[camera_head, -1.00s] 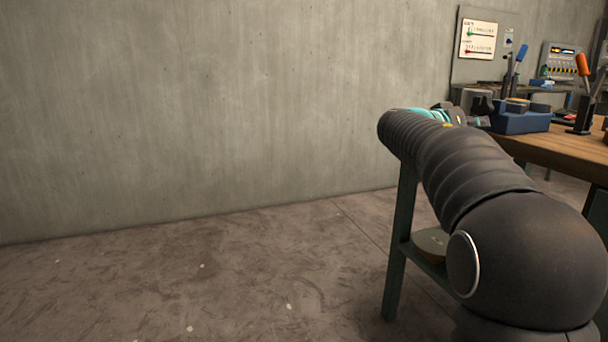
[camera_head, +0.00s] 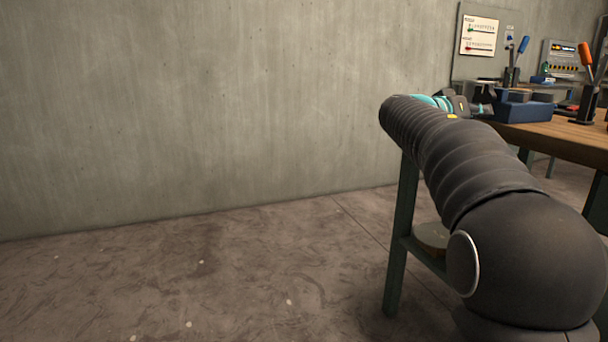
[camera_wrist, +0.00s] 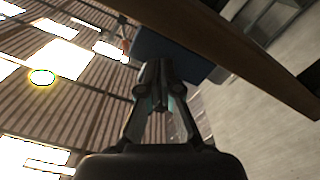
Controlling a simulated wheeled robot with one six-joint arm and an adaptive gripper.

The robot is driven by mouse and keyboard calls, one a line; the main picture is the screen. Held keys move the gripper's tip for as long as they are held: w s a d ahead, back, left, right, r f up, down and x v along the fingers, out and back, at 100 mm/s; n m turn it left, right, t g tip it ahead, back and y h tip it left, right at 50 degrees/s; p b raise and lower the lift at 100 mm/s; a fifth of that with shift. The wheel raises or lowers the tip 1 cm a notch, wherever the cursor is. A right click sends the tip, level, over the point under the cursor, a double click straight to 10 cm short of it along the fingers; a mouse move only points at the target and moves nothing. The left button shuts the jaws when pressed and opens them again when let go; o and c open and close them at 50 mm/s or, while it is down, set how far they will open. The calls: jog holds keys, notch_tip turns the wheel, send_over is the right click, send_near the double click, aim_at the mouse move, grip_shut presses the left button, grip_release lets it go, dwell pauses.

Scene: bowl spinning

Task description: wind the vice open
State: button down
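The vice (camera_head: 525,111) is a blue block with dark parts on top, at the near left corner of the wooden bench in the head view. In the wrist view a blue body (camera_wrist: 185,62), which looks like the vice, lies just beyond my fingertips. My gripper (camera_head: 484,107) is at the left side of the vice, close to it. In the wrist view my gripper (camera_wrist: 157,75) has its fingers drawn together at the tips. I see nothing clearly held between them. The vice's handle is not clear in either view.
The wooden bench (camera_head: 560,140) runs off to the right; its edge (camera_wrist: 240,50) crosses the wrist view near my gripper. An orange-handled lever (camera_head: 586,60) and a blue-handled lever (camera_head: 522,47) stand near the vice. A concrete wall (camera_head: 200,100) is behind; the floor at left is clear.

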jog(key=shift+s+d+r, duration=0.1)
jog(key=shift+s+r, duration=0.05)
jog(key=shift+r, duration=0.15)
dwell(0.4)
jog(key=shift+f, duration=0.1)
jog(key=shift+s+f, duration=0.2)
jog(key=shift+f, duration=0.15)
jog(key=v, duration=0.6)
dwell(0.4)
